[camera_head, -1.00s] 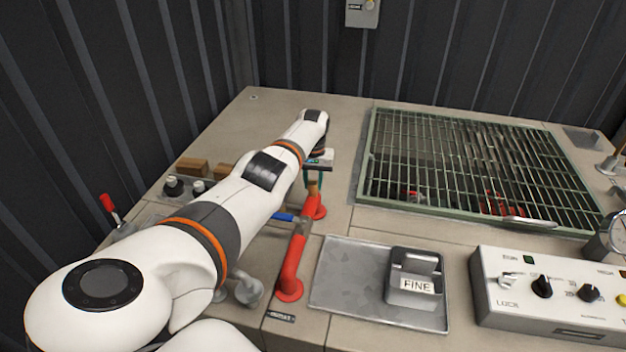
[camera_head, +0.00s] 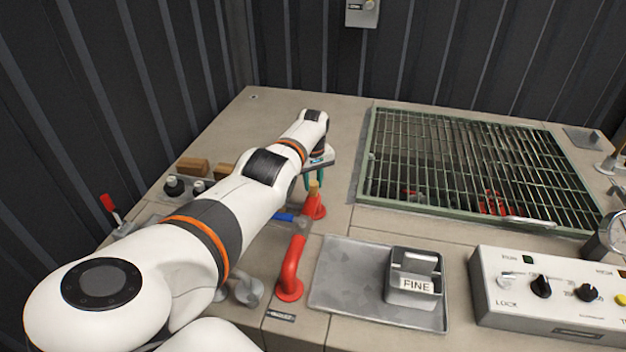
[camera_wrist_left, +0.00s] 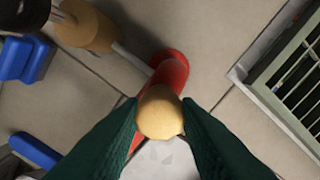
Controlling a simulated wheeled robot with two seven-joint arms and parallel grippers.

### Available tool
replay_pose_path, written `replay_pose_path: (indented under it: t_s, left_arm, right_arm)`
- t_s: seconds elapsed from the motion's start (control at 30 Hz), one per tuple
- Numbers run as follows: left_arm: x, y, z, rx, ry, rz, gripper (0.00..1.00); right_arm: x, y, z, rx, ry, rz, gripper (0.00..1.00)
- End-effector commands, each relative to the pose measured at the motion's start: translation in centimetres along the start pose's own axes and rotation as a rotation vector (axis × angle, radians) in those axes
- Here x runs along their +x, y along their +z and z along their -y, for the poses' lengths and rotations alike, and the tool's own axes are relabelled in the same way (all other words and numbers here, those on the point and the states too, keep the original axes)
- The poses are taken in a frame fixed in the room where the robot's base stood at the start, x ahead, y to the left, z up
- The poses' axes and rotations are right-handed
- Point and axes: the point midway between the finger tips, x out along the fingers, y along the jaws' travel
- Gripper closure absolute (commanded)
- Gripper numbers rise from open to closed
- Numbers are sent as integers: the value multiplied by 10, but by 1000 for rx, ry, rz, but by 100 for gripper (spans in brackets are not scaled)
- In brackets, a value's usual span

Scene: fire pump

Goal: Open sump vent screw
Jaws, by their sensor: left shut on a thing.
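My left gripper (camera_head: 315,182) is shut on a small tan rounded knob (camera_head: 314,188), which stands above a red part (camera_head: 314,207) left of the green grating. In the left wrist view, the two dark green fingers (camera_wrist_left: 160,118) press on both sides of the knob (camera_wrist_left: 160,112). The red part (camera_wrist_left: 170,72) shows beneath the knob and reaches away from it; the fingers hide some of it. I cannot read a label that marks the knob as the sump vent screw. My right gripper is not in view.
A red pipe elbow (camera_head: 290,278) and a blue-handled valve (camera_head: 285,217) stand close below the gripper. A green-framed grating (camera_head: 480,170) lies to the right. A metal tray (camera_head: 345,275) holds a box marked FINE (camera_head: 414,284). A control panel (camera_head: 550,300) stands at right.

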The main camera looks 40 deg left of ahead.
Motion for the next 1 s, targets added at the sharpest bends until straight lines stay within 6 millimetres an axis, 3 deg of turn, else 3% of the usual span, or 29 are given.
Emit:
replay_pose_path:
  t_s: [0.37,0.4,0.5,0.83,1.0]
  left_arm:
    - [-2,1,1,-3,-3,5,93]
    - [-2,1,1,-2,-3,5,66]
    - [-1,1,0,-2,-2,4,49]
    - [-4,0,0,-2,-1,2,49]
    - [-29,1,0,-1,-2,4,49]
  right_arm:
    - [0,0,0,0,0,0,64]
    - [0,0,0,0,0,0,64]
    - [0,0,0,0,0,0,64]
    - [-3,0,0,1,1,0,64]
    - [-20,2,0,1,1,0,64]
